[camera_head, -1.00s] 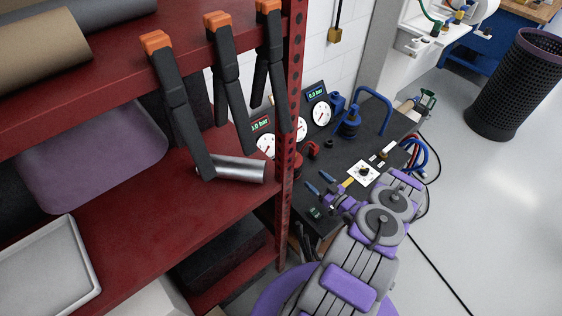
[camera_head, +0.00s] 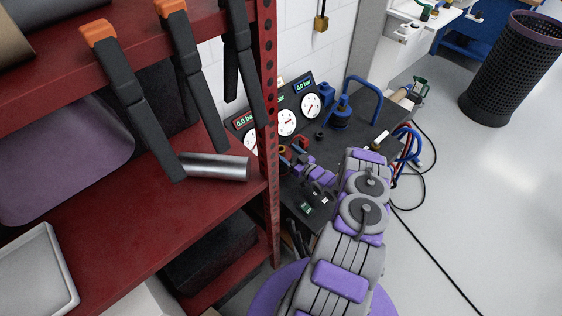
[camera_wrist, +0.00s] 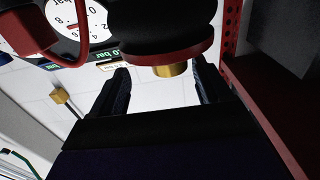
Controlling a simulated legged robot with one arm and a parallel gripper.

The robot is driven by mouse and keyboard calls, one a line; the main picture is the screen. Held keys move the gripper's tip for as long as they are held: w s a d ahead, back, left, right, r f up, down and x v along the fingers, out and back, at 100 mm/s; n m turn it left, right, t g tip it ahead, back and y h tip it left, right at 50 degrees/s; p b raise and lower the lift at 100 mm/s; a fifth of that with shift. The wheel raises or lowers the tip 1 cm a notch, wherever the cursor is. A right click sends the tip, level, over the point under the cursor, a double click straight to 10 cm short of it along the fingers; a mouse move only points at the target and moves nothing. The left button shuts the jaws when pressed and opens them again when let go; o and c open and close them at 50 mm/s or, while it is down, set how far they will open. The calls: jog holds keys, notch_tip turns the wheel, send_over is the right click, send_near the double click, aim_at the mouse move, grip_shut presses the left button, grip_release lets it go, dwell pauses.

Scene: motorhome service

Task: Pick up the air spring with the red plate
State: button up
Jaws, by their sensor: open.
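The air spring shows in the wrist view as a black rubber body (camera_wrist: 160,20) with a red plate (camera_wrist: 185,53) and a brass fitting (camera_wrist: 170,70) on that plate. My gripper (camera_wrist: 162,78) is open, with one dark finger on each side of the brass fitting. The fingers overlap the plate's edge in the picture; I cannot tell if they touch it. In the head view my gripper is at the dark bench, mostly hidden by my arm, beside small red parts (camera_head: 301,142). I cannot tell the air spring apart there.
A dark bench (camera_head: 352,148) carries gauges (camera_head: 286,122) and a blue tool (camera_head: 341,112). A red rack (camera_head: 110,225) stands close on the left, with black clamps and a metal cylinder (camera_head: 215,167). In the wrist view a red part (camera_wrist: 22,28) sits beside a gauge.

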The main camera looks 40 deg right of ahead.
aim_at(283, 153)
jog(key=w, duration=0.2)
jog(key=shift+w+f+b, duration=0.15)
jog(key=shift+w+b, duration=0.2)
jog(key=shift+w, duration=0.05)
jog(key=shift+w+a+r, duration=0.35)
jog(key=shift+w+a, duration=0.3)
jog(key=shift+a, duration=0.2)
jog(key=shift+a+r, duration=0.15)
jog(key=shift+a, duration=0.25)
jog(key=shift+d+f, duration=0.15)
jog(key=shift+d, duration=0.35)
jog(key=shift+d+f, duration=0.15)
jog(key=shift+d, duration=0.35)
jog(key=c, duration=0.5)
jog(key=shift+c, duration=0.7)
jog(key=shift+a+r, duration=0.2)
jog(key=shift+a, duration=0.5)
jog(key=c, duration=0.6)
jog(key=shift+d, duration=0.25)
grip_shut()
jog(key=shift+w+d, duration=0.1)
jog(key=shift+d, duration=0.15)
